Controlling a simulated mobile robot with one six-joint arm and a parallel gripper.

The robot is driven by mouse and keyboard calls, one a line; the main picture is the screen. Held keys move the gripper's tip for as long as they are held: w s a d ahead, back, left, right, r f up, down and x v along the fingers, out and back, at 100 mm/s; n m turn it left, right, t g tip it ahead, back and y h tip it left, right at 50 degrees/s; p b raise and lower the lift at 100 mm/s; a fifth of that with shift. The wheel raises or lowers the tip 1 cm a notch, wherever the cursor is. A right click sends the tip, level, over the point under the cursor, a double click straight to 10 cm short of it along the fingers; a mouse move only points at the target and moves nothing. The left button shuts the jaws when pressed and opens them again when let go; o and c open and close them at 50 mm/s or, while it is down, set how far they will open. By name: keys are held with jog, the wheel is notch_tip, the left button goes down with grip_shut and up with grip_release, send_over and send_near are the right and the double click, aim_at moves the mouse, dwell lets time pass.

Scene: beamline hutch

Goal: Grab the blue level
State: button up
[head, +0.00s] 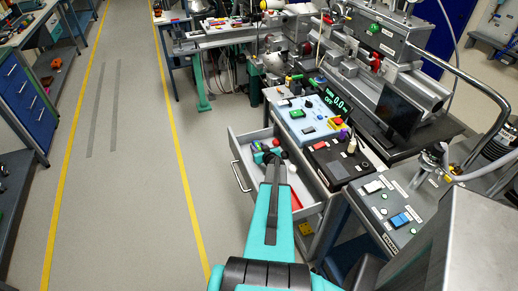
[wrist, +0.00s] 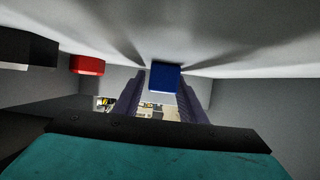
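The blue level shows in the wrist view as a small blue block (wrist: 165,77) lying against the pale drawer floor. Only its near end is clear, so I cannot tell its length. My gripper (wrist: 161,92) is open, with one dark finger to each side of the block, and a gap seems to remain on both sides. In the head view my gripper (head: 268,155) is down inside the open drawer (head: 238,152). I cannot make out the blue level in the head view, where my arm covers part of the drawer.
A red object (wrist: 87,64) and a dark object (wrist: 28,48) lie to the left in the wrist view. The drawer walls are close around my gripper. Instrument boxes (head: 300,118) stand right of the drawer in the head view. The floor (head: 135,190) to the left is clear.

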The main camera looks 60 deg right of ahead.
aim_at(258, 146)
grip_shut()
jog(key=shift+r, duration=0.1)
notch_tip(258, 146, up, 10)
jog(key=shift+f, duration=0.1)
dwell(0.4)
dwell(0.5)
